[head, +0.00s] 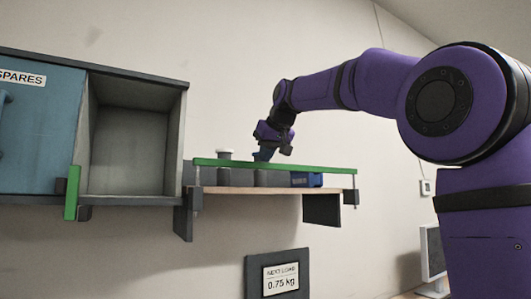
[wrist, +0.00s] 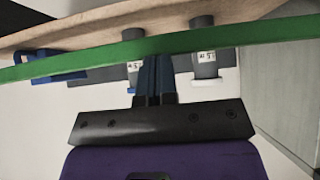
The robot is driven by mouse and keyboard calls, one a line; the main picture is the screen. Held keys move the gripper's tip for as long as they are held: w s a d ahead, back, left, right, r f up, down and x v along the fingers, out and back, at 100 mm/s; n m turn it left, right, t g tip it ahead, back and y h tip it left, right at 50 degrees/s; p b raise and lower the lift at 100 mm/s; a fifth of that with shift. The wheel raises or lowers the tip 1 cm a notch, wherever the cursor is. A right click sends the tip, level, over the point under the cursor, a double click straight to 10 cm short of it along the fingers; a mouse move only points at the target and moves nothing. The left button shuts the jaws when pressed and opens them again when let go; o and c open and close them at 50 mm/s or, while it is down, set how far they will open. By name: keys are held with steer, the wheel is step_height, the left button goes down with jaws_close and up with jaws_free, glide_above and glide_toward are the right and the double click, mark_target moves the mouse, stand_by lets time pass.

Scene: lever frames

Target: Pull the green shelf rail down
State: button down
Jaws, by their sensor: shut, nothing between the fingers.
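The green shelf rail (head: 285,167) runs level along the front of a wooden shelf, slightly above its board, between posts at both ends. It also crosses the wrist view (wrist: 90,61) as a slanted green bar. My gripper (head: 263,155) points down at the rail's middle, with its blue fingers shut and empty.
An open cabinet (head: 130,150) with a blue door is at left, with a short green upright piece (head: 72,192). A "NEXT LOAD 0.75 kg" sign (head: 280,278) hangs below.

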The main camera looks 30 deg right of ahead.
step_height(320, 180, down, 8)
stand_by(0.5)
steer(key=shift+r, duration=0.1)
steer(key=w+r+v, duration=0.2)
steer(key=v, duration=1.1)
steer(key=shift+a, duration=0.1)
